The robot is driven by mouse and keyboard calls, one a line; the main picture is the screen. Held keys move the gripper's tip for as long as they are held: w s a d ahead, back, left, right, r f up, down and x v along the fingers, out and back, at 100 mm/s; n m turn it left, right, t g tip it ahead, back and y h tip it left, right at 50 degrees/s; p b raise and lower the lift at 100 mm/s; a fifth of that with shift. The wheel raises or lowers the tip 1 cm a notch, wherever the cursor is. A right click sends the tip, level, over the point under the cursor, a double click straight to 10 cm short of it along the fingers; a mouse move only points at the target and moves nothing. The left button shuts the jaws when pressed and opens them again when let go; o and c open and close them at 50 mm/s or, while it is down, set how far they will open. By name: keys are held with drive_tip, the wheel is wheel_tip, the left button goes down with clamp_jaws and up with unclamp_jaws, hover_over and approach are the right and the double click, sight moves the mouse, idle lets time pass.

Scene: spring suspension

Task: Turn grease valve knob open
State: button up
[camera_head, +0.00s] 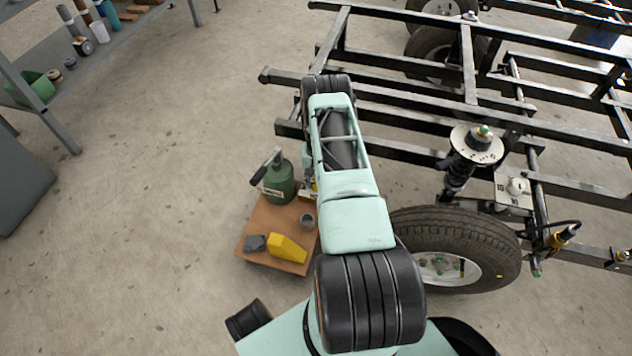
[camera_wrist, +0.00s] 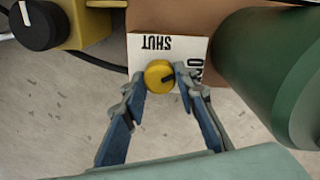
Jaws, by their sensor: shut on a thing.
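In the wrist view a round yellow knob (camera_wrist: 155,73) sits on a white plate (camera_wrist: 140,50). The plate reads SHUT, upside down, above the knob, and carries partly covered letters at its right side. A short dark mark on the knob's face points right, towards those side letters. My gripper (camera_wrist: 162,77) has one blue-grey finger on each side of the knob and is shut on it. In the head view my arm hides the gripper and most of the knob's surroundings.
The canister (camera_wrist: 270,75) is close right of the plate. A tyre (camera_head: 490,250) and black frame are to the right.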

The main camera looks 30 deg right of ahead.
drive_tip(key=m, duration=0.5)
drive_tip(key=shift+m, duration=0.3)
idle(0.5)
drive_tip(key=o, duration=1.1)
drive_tip(key=shift+o, duration=0.2)
drive_tip(key=shift+r, duration=0.1)
wheel_tip(320, 180, up, 12)
